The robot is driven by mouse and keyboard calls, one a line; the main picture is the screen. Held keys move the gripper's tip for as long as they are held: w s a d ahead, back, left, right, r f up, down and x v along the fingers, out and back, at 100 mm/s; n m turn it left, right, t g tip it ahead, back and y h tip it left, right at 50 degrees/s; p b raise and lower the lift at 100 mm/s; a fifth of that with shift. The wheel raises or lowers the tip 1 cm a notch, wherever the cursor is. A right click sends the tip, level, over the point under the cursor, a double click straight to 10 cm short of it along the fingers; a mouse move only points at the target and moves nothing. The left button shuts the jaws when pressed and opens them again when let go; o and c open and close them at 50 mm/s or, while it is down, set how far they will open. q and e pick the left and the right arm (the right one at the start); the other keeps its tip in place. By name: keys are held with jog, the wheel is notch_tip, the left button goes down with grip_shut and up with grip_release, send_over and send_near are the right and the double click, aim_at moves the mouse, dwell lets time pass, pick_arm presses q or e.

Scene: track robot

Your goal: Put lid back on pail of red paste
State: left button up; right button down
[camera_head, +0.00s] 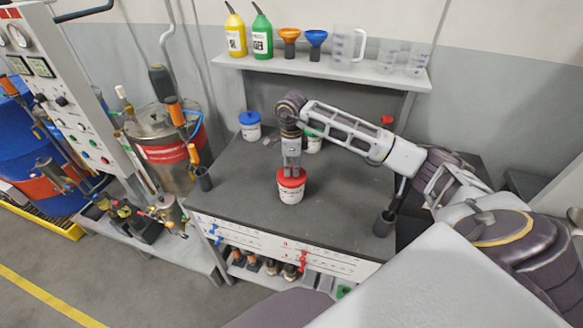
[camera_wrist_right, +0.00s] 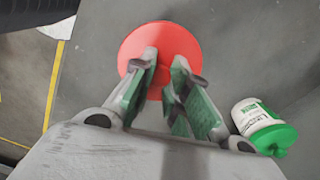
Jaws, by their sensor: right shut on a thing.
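The white pail with a red top (camera_head: 291,195) stands upright near the middle of the grey worktable. The red lid (camera_head: 298,183) lies over the pail's mouth; whether it is fully seated cannot be told. My right gripper (camera_head: 291,172) points down onto the lid from above, shut on it near its middle. In the right wrist view the lid is a round red disc (camera_wrist_right: 146,40) under my fingertips (camera_wrist_right: 166,68), which hide its centre and the part they grip. My left gripper is not in view.
A blue-lidded pail (camera_head: 250,129) and a green-lidded pail (camera_head: 314,144) stand behind on the worktable (camera_head: 245,172). A dark cup (camera_head: 384,222) is at the front right. A shelf (camera_head: 290,67) with bottles, funnels and jugs hangs behind. The tabletop left of the pail is clear.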

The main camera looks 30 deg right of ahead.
dwell(0.4)
jog(key=c, duration=0.8)
grip_release()
jog(key=shift+r, duration=0.15)
jog(key=shift+r+p, duration=1.75)
jog(key=shift+r, duration=1.6)
grip_shut()
